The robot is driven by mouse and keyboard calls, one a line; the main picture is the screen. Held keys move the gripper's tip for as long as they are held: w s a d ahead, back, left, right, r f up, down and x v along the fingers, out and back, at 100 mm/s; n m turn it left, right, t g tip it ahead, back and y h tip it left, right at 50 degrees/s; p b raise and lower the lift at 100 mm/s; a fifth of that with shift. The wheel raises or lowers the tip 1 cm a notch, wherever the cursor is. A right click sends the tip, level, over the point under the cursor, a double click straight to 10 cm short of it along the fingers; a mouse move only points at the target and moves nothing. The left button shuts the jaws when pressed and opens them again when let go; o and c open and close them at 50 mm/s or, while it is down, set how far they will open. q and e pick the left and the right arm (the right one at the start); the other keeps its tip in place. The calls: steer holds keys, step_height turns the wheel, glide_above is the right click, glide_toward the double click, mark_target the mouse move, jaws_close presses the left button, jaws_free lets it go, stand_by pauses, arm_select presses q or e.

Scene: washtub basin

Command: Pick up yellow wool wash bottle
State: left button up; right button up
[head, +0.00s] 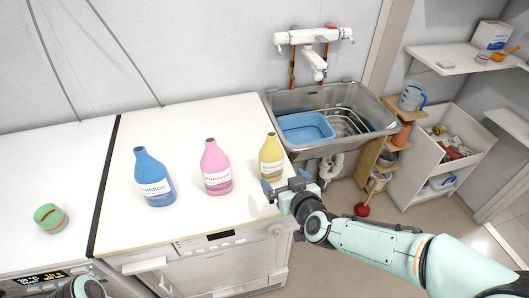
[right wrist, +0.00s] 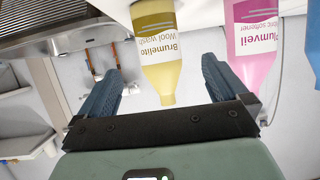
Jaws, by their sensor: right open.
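The yellow wool wash bottle (head: 271,158) stands upright on the white worktop, near its right end and beside the sink. My right gripper (head: 285,184) is open and empty, just in front of the bottle's base at the worktop's front right corner. In the right wrist view, the yellow bottle (right wrist: 158,38) appears upside down, its label facing the camera. There it lies in line with the gap between the open fingers (right wrist: 160,68), with no finger closed on it. My left gripper is not in view; only part of my left arm shows at the bottom left.
A pink bottle (head: 215,168) stands left of the yellow one, and a blue bottle (head: 153,178) farther left. A green round item (head: 50,218) lies at far left. A metal sink (head: 365,105) with a blue tub (head: 306,128) is behind right.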

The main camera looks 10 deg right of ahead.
mark_target(273, 137)
steer(key=x, duration=0.7)
steer(key=shift+d+x, duration=0.15)
steer(key=shift+x, duration=1.2)
steer(key=shift+d+x, duration=0.1)
steer(key=shift+x, duration=1.25)
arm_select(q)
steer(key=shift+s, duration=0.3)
arm_select(e)
steer(key=shift+r, duration=0.15)
steer(key=c, duration=1.4)
steer(key=shift+c, duration=0.2)
step_height(273, 137, up, 11)
steer(key=p, duration=0.4)
steer(key=shift+a+p, duration=0.1)
steer(key=shift+p, duration=0.25)
step_height(273, 137, up, 8)
steer(key=p, duration=0.5)
steer(key=shift+w+r, duration=0.1)
steer(key=shift+r, duration=0.05)
arm_select(q)
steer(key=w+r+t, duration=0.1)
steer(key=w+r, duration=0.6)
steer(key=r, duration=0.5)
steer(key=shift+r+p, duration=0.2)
steer(key=shift+p, duration=0.2)
arm_select(e)
steer(key=shift+r, duration=0.35)
